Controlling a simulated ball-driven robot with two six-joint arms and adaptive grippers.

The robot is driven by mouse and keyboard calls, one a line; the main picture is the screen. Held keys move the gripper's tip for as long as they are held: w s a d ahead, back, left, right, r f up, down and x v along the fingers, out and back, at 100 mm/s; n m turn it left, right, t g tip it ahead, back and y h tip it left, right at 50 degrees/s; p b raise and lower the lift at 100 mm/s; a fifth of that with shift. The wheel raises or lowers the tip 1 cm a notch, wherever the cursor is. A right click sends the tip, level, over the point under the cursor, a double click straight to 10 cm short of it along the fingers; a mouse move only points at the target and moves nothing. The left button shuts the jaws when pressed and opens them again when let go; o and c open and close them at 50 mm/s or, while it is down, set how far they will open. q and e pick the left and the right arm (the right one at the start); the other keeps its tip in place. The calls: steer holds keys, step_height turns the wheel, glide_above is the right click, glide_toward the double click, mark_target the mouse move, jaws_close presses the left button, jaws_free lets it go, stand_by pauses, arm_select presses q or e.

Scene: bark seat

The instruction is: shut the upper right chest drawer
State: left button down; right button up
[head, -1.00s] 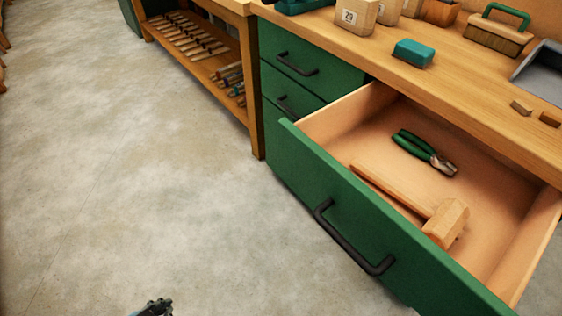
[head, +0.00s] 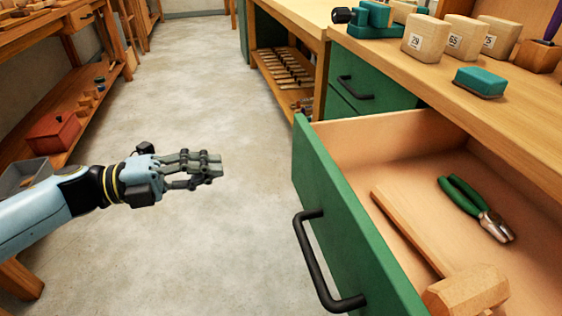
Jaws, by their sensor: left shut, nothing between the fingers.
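The open drawer (head: 345,215) has a green front and pale wood inside, and sticks far out of the green chest on the right. Its black bar handle (head: 318,262) is on the front. Inside lie green-handled pliers (head: 476,208) and a wooden mallet (head: 465,292), partly cut off by the bottom edge. My left gripper (head: 217,168) is shut and empty, in the air over the floor, left of the drawer front and apart from it. My right gripper is not in view.
The bench top (head: 440,75) above the chest carries numbered wooden blocks (head: 425,38), a teal block (head: 481,82) and a teal vice-like tool (head: 372,20). Shut drawers (head: 372,83) are further left. A shelf with a red box (head: 53,133) stands far left. The floor between is clear.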

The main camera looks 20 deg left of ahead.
mark_target(296, 154)
arm_select(q)
steer(key=x, duration=1.1)
steer(key=shift+w+d, duration=0.1)
steer(key=shift+w, duration=0.05)
steer(key=shift+w+d, duration=0.35)
steer(key=shift+d, duration=0.15)
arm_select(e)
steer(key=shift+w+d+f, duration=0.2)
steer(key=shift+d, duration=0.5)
arm_select(q)
steer(key=shift+d, duration=0.1)
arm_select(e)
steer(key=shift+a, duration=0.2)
